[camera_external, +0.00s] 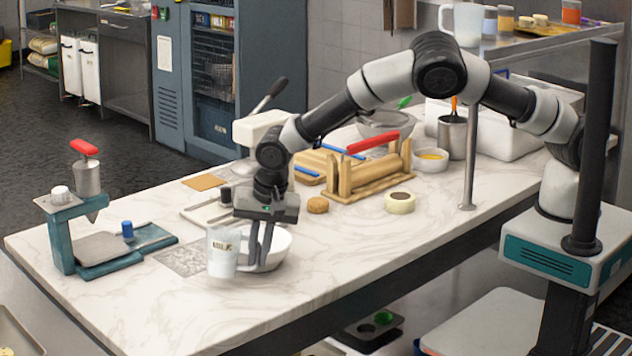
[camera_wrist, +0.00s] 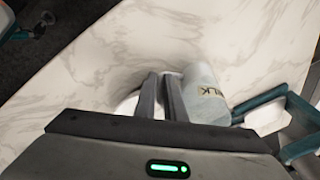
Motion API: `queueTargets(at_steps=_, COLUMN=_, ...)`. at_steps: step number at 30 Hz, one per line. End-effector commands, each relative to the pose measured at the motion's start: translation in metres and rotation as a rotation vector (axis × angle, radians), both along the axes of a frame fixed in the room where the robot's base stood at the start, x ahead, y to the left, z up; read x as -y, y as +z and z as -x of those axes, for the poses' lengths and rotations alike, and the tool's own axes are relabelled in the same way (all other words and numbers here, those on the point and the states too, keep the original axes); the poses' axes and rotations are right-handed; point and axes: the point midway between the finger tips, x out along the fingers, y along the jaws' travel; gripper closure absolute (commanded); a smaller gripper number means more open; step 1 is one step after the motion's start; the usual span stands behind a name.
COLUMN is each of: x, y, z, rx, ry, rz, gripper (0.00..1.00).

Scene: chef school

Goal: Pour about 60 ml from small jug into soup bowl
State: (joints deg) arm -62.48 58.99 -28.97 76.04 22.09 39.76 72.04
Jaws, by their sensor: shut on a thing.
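The small jug (camera_external: 222,254) is pale and translucent with dark lettering, and looks about upright in the external view. It also shows in the wrist view (camera_wrist: 205,97), just right of my fingers, with part of its lettering visible. My gripper (camera_external: 258,262) points down and is shut on the small jug at its handle side; the fingers (camera_wrist: 161,97) hide most of the handle. The white soup bowl (camera_external: 281,245) stands on the counter, right of the jug and partly behind my fingers. Its inside is mostly hidden, and I cannot see the liquid level in the jug.
A teal press stand (camera_external: 60,240) is at the counter's left end, with a grey textured mat (camera_external: 185,258) nearer. A wooden rack (camera_external: 370,182), a tape roll (camera_external: 400,203) and a metal post (camera_external: 470,150) stand to the right. The front marble (camera_external: 200,310) is clear.

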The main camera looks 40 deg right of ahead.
Motion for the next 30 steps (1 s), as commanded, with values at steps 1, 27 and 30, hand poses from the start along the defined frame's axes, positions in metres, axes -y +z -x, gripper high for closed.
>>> queueTargets(at_steps=1, x=0.004, y=0.005, z=-0.001, rx=-0.008, ry=-0.007, rz=-0.034, gripper=1.0)
queueTargets(at_steps=27, x=0.032, y=0.017, z=-0.008, rx=-0.118, ry=-0.004, rz=-0.516, gripper=1.0)
queueTargets(at_steps=30, x=0.031, y=-0.004, z=-0.008, rx=-0.127, ry=-0.002, rz=-0.58, gripper=1.0)
